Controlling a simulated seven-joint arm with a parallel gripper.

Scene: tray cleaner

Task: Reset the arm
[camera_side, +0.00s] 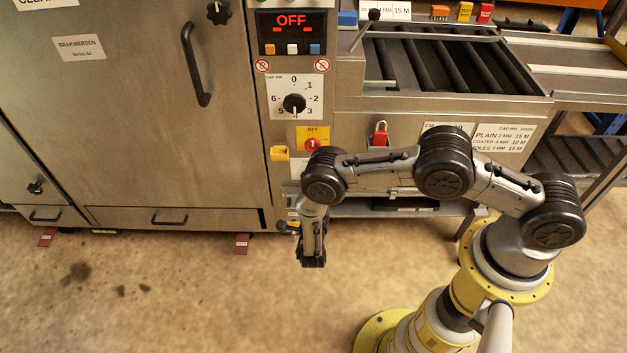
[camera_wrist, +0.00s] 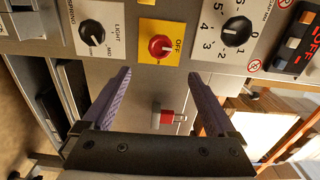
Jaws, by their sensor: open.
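My gripper (camera_side: 313,259) hangs down at the end of my bent arm, in front of the machine and above the floor in the side view. In the wrist view my gripper (camera_wrist: 160,76) shows two purple fingers spread apart, open, with nothing between the tips. Beyond the tips is a red rotary switch (camera_wrist: 160,46) on a yellow plate marked OFF. The same red switch (camera_side: 312,144) shows in the side view, above my gripper and apart from it.
The metal tray cleaner (camera_side: 150,120) fills the left and back. Its display (camera_side: 291,32) reads OFF. A red padlock (camera_side: 380,133) hangs below the roller conveyor (camera_side: 440,65). The floor (camera_side: 190,295) in front is clear.

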